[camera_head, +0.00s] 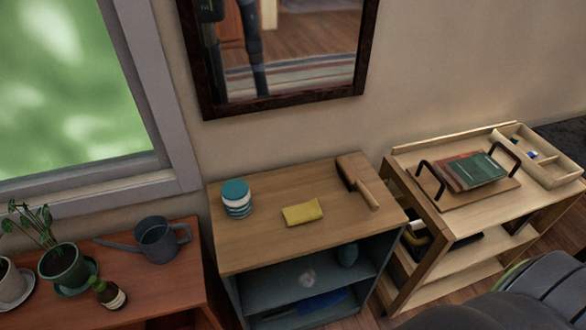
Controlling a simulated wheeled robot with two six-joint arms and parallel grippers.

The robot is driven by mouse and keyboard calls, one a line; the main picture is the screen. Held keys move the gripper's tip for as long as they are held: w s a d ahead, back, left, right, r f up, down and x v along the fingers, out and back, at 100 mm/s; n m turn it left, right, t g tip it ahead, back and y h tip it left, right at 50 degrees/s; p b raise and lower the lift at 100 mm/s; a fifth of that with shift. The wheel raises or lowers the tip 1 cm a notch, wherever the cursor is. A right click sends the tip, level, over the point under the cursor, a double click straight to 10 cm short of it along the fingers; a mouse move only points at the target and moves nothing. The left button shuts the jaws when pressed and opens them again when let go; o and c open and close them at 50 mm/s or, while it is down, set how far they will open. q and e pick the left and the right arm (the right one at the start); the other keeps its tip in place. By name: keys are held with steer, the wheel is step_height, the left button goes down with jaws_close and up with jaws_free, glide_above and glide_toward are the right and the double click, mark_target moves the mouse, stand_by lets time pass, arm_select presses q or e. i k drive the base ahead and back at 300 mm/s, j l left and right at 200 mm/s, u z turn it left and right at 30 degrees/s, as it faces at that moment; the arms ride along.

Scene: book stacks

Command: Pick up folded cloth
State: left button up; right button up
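A small yellow folded cloth (302,212) lies flat on the wooden top of a low cabinet (264,248), near the middle of that top. Nothing touches it. Neither of my grippers shows in the head view.
On the cabinet top, a jar with a teal lid (237,198) stands left of the cloth and a brush (359,183) lies to its right. A red-brown table (180,288) bears a watering can (160,243) and plants. A cart (450,216) with a tray stands right.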

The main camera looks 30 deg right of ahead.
mark_target(297, 214)
steer(key=l+z, duration=0.15)
steer(key=z, duration=0.65)
steer(key=l, duration=0.2)
steer(key=i+u, duration=0.05)
